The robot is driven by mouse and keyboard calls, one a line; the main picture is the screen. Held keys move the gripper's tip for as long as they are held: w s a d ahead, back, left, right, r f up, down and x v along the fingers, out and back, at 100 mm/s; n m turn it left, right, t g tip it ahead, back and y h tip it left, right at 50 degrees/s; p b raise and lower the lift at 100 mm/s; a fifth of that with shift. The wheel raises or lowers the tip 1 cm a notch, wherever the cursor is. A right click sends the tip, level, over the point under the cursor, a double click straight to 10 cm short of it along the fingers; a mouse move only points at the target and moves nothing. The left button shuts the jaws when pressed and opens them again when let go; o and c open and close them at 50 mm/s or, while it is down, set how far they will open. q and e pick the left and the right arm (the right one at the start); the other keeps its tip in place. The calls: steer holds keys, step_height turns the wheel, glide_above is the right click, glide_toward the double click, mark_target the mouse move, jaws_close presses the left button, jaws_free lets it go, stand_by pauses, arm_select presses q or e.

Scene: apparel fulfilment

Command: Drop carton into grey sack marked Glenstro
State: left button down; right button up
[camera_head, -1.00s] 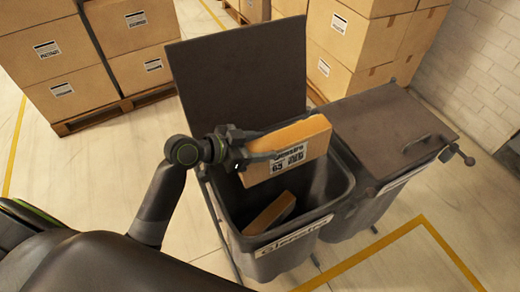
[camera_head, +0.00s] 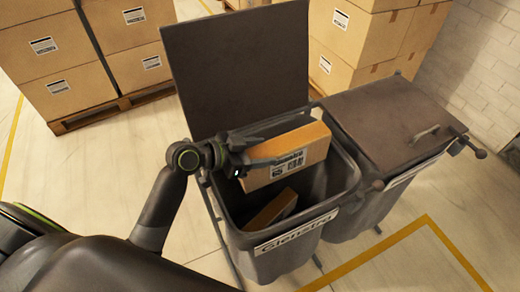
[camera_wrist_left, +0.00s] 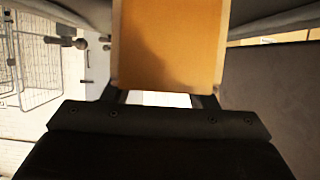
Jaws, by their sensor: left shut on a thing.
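My left gripper (camera_head: 262,155) is shut on a carton (camera_head: 300,158) with a printed label on its near side. It holds the carton over the open mouth of the grey sack (camera_head: 262,238), whose front plate reads Glenstro. The carton's lower part looks to be at or just below the rim height. In the left wrist view the carton (camera_wrist_left: 168,45) fills the top middle, between the fingers. Another carton (camera_head: 273,208) lies tilted inside the sack. The sack's lid (camera_head: 238,68) stands open at the back. My right gripper is not in view.
A second grey bin (camera_head: 385,125) with a closed lid stands right of the sack. Stacked boxes on pallets (camera_head: 100,62) stand at the back left, with more boxes (camera_head: 350,50) behind the bins. A brick wall is at right. The floor in front is clear, with yellow lines.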

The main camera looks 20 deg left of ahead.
arm_select(q)
steer(key=c, duration=0.5)
jaws_free()
steer(key=shift+s+a, duration=0.1)
steer(key=shift+a, duration=0.05)
steer(key=shift+b+v, duration=0.45)
steer(key=shift+v, duration=8.1)
steer(key=shift+a+f, duration=0.1)
